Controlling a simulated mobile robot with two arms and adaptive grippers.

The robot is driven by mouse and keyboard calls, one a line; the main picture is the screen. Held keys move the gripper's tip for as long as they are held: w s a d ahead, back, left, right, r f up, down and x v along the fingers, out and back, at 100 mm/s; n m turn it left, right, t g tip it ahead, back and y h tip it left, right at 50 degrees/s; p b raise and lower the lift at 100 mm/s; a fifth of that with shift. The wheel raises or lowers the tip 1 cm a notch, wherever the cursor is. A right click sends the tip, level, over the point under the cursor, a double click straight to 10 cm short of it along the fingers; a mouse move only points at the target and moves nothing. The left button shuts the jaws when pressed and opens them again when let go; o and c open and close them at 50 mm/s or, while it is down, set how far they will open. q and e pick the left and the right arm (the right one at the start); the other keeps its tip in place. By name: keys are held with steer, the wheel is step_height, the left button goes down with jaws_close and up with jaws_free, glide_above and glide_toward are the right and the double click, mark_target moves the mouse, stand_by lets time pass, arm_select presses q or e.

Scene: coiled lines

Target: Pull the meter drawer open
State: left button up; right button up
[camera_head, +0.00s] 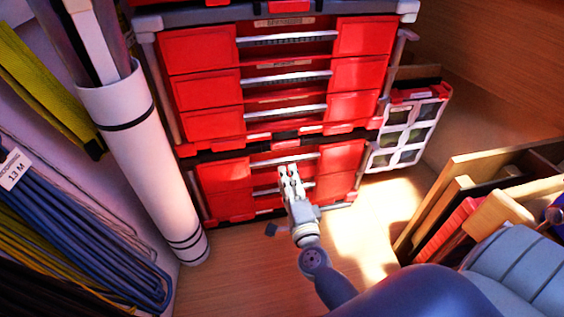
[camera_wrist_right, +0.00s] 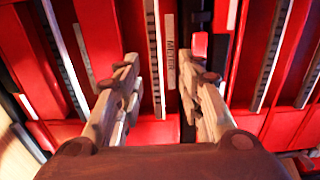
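The drawer labelled METER (camera_wrist_right: 170,65) is the upper drawer of the lower red unit; its silver handle bar (camera_head: 300,160) runs across its front. My right gripper (camera_head: 289,172) is in front of that unit, pointing at it. In the right wrist view, the two fingers (camera_wrist_right: 165,85) are apart, with nothing clamped between them. The handle bar (camera_wrist_right: 154,50) and the label lie between the fingertips in that view, the bar nearer the left finger. I cannot tell whether a finger touches the bar. The drawer looks closed. My left gripper is not in view.
A red drawer stack (camera_head: 205,90) sits above the lower unit. A white tube (camera_head: 135,150) and hanging coiled lines (camera_head: 85,240) stand at left. A clear-lidded organiser (camera_head: 410,125) and wooden boards (camera_head: 460,180) are at right. Some wooden floor (camera_head: 240,270) in front is bare.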

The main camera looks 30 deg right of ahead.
mark_target(285, 162)
steer(key=w+d, duration=0.2)
steer(key=w, duration=0.1)
steer(key=shift+w+f, duration=0.1)
steer(key=shift+f, duration=0.05)
steer(key=x, duration=0.3)
steer(key=shift+f, duration=0.25)
steer(key=shift+a+r, duration=0.1)
steer(key=shift+a, duration=0.05)
steer(key=shift+a+r, duration=0.1)
steer(key=shift+a, duration=0.05)
steer(key=shift+w+a, duration=0.1)
steer(key=shift+w, duration=0.05)
steer(key=c, duration=0.5)
jaws_close()
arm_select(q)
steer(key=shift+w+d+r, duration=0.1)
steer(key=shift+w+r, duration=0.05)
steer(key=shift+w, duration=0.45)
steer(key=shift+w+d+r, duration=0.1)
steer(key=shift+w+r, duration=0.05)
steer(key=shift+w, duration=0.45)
